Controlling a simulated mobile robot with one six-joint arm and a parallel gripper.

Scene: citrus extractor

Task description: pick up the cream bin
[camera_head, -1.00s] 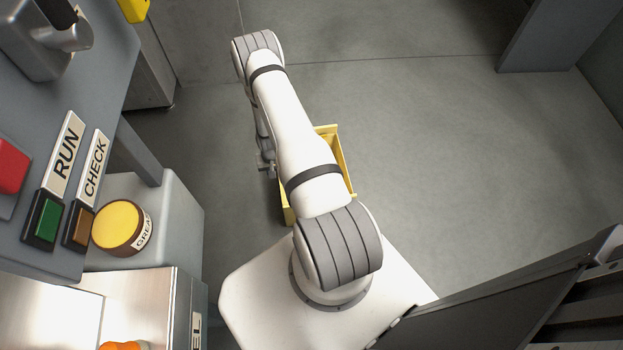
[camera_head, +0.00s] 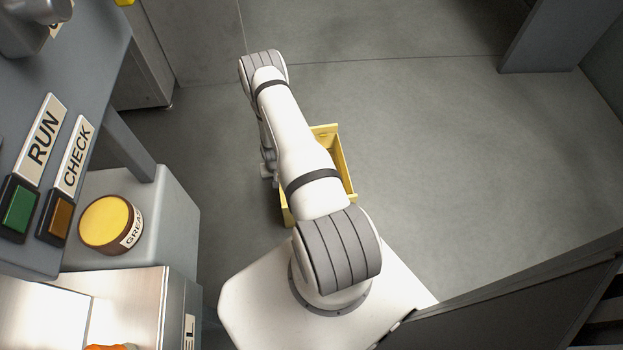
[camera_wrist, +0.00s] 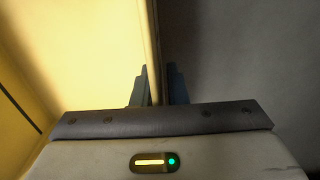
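No cream-coloured bin shows; the only bin in view is a yellow open-topped one (camera_head: 346,172). In the head view it is partly hidden under my arm, just ahead of my white base. In the wrist view its yellow wall (camera_wrist: 100,50) fills the left side, and its rim edge runs down between my fingers. My gripper (camera_wrist: 158,88) has one dark finger on each side of this wall. A narrow dark gap shows between the wall and the right finger; contact on the left cannot be told. In the head view my gripper (camera_head: 268,172) is at the bin's left side, mostly hidden by my arm.
At the left stand a grey console with RUN (camera_head: 40,140) and CHECK (camera_head: 75,155) labels, a yellow-lidded grease jar (camera_head: 106,222) on a grey block, and a metal cabinet (camera_head: 120,305). Open grey floor (camera_head: 430,150) lies right of the bin. A dark panel (camera_head: 500,310) rises at lower right.

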